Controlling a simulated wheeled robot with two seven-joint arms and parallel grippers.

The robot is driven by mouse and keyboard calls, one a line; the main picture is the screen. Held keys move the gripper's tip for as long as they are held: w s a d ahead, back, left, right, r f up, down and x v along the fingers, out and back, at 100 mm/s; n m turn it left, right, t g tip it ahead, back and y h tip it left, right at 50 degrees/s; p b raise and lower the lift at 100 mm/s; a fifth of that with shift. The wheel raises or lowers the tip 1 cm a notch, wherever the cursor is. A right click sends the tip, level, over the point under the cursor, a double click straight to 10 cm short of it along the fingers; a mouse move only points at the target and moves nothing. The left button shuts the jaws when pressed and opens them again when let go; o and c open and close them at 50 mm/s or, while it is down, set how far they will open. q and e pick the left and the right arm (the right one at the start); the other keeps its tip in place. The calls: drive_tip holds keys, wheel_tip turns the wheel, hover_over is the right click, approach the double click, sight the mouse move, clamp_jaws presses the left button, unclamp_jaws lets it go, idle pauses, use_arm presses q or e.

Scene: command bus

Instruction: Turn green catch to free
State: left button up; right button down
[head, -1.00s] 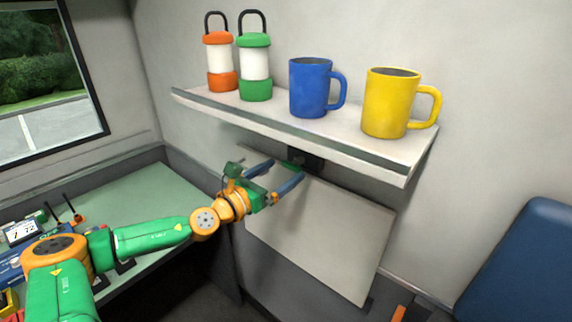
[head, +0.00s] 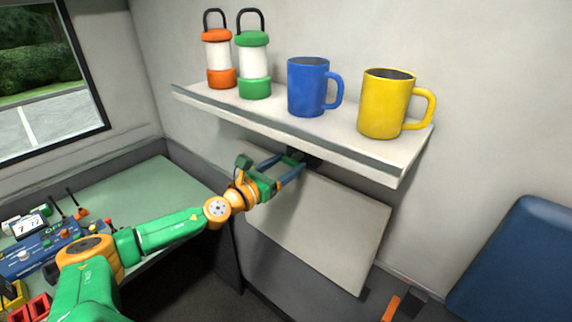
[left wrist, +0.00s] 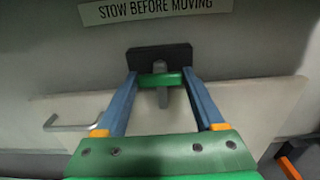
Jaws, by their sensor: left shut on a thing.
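The green catch (left wrist: 160,79) lies crosswise over a grey post on a dark backing plate (left wrist: 158,57) in the left wrist view. In the head view the catch (head: 297,155) shows small under the shelf, partly hidden by the fingers. My left gripper (head: 291,162) reaches it from the left, with a blue finger at each end of the catch, shut on it. Below it a pale flat panel (head: 330,235) hangs almost upright against the wall. The panel (left wrist: 250,108) also shows behind the fingers in the wrist view. My right gripper is out of view.
A shelf (head: 395,165) sits just above my gripper, bearing orange (head: 219,62) and green (head: 254,67) lanterns and blue (head: 307,88) and yellow (head: 384,105) mugs. A green-topped desk (head: 140,190) is at left, a blue seat (head: 520,260) at right.

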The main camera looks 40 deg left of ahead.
use_arm(q)
drive_tip(key=n, duration=0.8)
drive_tip(key=shift+a+n, duration=0.1)
drive_tip(key=shift+n, duration=0.2)
drive_tip(key=n, duration=0.4)
drive_tip(key=shift+p, duration=0.35)
drive_tip(key=shift+f+n+p, duration=0.1)
drive_tip(key=shift+n+p, duration=0.65)
drive_tip(key=shift+n, duration=1.85)
drive_tip(key=o, duration=1.4)
